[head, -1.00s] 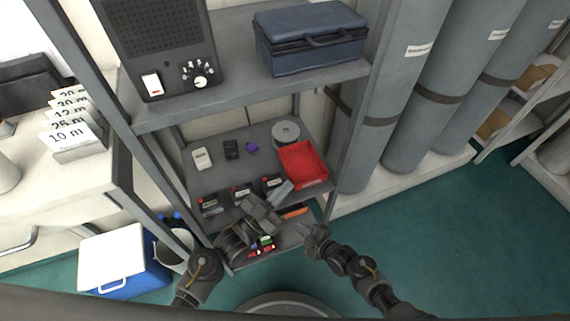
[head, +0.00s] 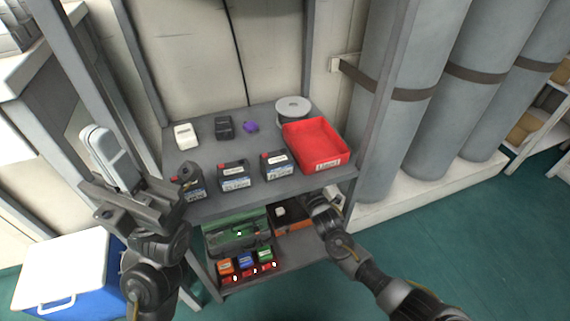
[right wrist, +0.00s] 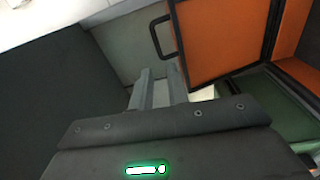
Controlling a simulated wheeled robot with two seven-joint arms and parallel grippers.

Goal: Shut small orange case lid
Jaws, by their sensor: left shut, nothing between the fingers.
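The small orange case (head: 288,222) is on the lower shelf, partly hidden by the upper shelf and my right arm. In the right wrist view its open lid (right wrist: 215,40) shows an orange panel in a dark frame, with a dark handle (right wrist: 160,36) on its left edge. The orange case body (right wrist: 302,40) is at the right. My left gripper (head: 98,138) is shut and empty, raised left of the shelf.
The shelf above holds a red tray (head: 316,146), a grey reel (head: 293,106) and several boxes. A blue cooler (head: 62,270) stands at the lower left.

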